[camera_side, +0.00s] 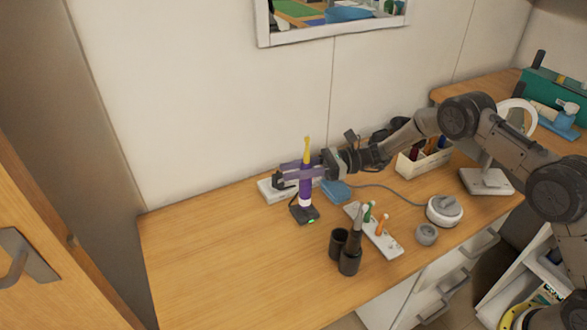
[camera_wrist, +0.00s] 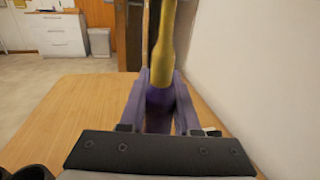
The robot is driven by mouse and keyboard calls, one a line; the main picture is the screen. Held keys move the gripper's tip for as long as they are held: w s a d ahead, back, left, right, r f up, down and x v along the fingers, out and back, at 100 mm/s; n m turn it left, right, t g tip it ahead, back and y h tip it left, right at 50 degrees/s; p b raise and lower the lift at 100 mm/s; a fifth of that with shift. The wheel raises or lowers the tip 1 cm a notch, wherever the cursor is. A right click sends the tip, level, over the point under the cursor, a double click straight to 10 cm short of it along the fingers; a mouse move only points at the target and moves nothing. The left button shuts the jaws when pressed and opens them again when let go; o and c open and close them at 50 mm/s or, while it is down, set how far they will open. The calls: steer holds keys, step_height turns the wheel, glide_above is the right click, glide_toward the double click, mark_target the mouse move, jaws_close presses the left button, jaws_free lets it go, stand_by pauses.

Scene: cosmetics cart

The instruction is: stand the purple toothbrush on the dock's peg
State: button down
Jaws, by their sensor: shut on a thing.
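The purple toothbrush (camera_side: 305,187) stands upright with its yellow head up and a pale band near its lower end. My gripper (camera_side: 302,171) is shut on its purple body, coming in from the right. The black dock (camera_side: 304,213) with a green light lies right under the toothbrush. The toothbrush's lower end is at or just above the dock; I cannot tell whether it is on the peg, which is hidden. In the wrist view, my gripper (camera_wrist: 161,103) has a finger on each side of the purple body, with the yellow neck (camera_wrist: 163,50) rising above.
Black cups (camera_side: 349,261) and a white holder (camera_side: 392,246) with small brushes stand in front right. A white round device (camera_side: 444,209) and grey jar (camera_side: 427,234) are farther right. A blue item (camera_side: 336,192) lies behind the dock. The table's left side is clear.

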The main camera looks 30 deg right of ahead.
steer(key=shift+f, duration=0.95)
steer(key=c, duration=0.5)
jaws_free()
steer(key=shift+c, duration=0.2)
steer(key=v, duration=1.4)
steer(key=shift+a, duration=0.15)
